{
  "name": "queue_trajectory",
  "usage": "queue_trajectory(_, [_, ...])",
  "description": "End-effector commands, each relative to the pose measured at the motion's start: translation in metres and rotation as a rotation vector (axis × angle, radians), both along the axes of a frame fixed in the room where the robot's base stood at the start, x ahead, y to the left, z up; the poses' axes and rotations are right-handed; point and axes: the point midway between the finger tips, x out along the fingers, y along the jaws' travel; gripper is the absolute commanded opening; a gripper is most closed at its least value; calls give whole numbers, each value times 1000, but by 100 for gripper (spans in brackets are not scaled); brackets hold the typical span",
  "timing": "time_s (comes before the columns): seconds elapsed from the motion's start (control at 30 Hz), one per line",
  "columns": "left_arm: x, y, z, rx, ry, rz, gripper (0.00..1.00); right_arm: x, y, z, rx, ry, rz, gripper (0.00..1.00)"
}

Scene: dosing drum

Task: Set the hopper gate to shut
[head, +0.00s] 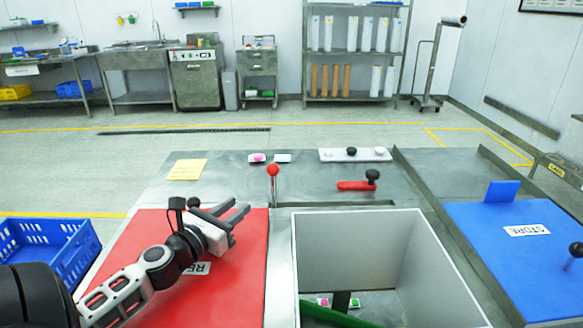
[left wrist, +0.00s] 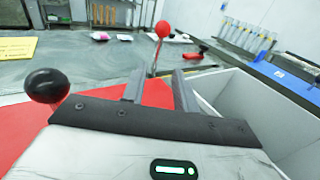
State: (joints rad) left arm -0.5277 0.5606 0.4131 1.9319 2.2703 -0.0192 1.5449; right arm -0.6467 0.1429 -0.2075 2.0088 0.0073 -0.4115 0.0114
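A thin upright lever with a red ball knob (head: 273,170) stands at the back of the bench, left of the open hopper box (head: 360,225); the knob also shows in the left wrist view (left wrist: 162,29). A red handle with a black knob (head: 356,185) lies flat behind the box; it shows small in the left wrist view (left wrist: 194,56). I cannot tell which works the gate. My left gripper (head: 241,208) is open and empty above the red panel (head: 245,270), in front of the red ball lever and apart from it. My right gripper is not in view.
A black knob (left wrist: 47,85) is close to the left gripper. A blue panel marked STORE (head: 500,260) lies right, with a blue tab (head: 502,190) and black knob (head: 576,250). A blue crate (head: 50,245) is left. A white strip with knobs (head: 355,155) lies at the back.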

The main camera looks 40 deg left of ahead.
Motion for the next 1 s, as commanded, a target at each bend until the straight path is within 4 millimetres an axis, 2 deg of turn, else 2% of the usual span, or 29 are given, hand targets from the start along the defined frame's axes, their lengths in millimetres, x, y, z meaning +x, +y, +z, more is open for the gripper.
queue_trajectory(0.17, [24,3,3,3,-3,-2,29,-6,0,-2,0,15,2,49])
queue_trajectory(0.5, [96,11,2,1,-3,1,29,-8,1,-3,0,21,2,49])
queue_trajectory(0.7, [130,15,1,2,-2,0,29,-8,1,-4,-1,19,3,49])
queue_trajectory(0.83, [145,16,0,1,0,1,29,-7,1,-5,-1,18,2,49])
queue_trajectory(1.0, [154,17,0,0,1,0,29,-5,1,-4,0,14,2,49])
